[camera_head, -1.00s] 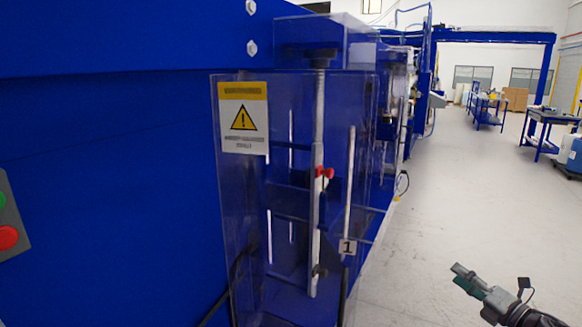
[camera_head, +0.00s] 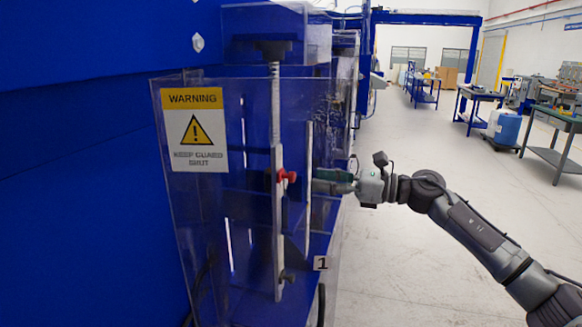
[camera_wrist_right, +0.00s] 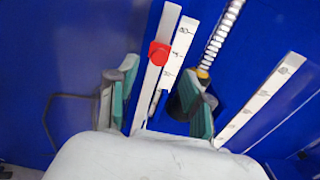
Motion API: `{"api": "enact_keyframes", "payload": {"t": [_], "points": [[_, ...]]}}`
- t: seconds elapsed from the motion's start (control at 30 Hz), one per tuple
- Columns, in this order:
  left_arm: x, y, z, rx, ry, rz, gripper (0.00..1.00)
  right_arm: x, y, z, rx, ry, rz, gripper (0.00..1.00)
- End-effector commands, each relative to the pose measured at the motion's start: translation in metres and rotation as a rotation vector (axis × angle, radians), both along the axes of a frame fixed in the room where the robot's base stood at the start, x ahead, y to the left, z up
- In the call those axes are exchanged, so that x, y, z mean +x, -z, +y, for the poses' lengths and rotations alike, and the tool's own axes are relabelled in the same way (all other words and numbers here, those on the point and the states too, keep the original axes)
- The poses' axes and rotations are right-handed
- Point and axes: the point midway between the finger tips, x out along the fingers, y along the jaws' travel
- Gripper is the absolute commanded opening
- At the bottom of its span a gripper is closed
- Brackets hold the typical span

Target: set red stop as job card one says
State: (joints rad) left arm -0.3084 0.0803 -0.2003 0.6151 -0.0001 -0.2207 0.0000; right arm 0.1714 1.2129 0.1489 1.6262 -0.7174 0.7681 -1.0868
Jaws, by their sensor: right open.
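The red stop (camera_head: 287,176) sits partway up a pale upright rail (camera_head: 278,225) at the machine, seen through or beside the clear guard. In the right wrist view the red stop (camera_wrist_right: 158,53) is on a pale bar next to a marked scale (camera_wrist_right: 181,45), beyond the fingertips. My right gripper (camera_head: 322,181) is open, just right of the stop at about its height. In the right wrist view its green-padded fingers (camera_wrist_right: 160,97) stand apart, nothing visibly held between them. The job card is not in view. My left gripper is not in view.
A clear guard (camera_head: 205,225) with a warning sign (camera_head: 195,130) stands left of the rail. A plate marked 1 (camera_head: 320,263) is low on the right. A threaded rod (camera_wrist_right: 224,38) and a second scale (camera_wrist_right: 262,98) are near the fingers.

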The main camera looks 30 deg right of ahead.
Motion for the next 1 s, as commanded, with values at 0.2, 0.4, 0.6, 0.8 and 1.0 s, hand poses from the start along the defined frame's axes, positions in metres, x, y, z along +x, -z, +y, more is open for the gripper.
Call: {"api": "enact_keyframes", "payload": {"t": [0.2, 0.4, 0.6, 0.8, 1.0], "points": [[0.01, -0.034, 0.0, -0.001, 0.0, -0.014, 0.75, 0.031, -0.008, 0.026, 0.006, -0.001, -0.003, 0.5], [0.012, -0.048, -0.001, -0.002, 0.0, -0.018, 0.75, 0.051, -0.004, 0.043, 0.003, 0.0, -0.001, 0.5], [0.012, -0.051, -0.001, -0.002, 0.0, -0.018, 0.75, 0.057, 0.0, 0.049, 0.002, 0.0, 0.001, 0.5], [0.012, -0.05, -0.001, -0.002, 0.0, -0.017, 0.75, 0.057, 0.001, 0.049, 0.002, 0.0, 0.001, 0.5], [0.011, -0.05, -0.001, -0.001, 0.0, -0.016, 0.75, 0.057, 0.001, 0.049, 0.002, 0.0, 0.001, 0.2]]}}
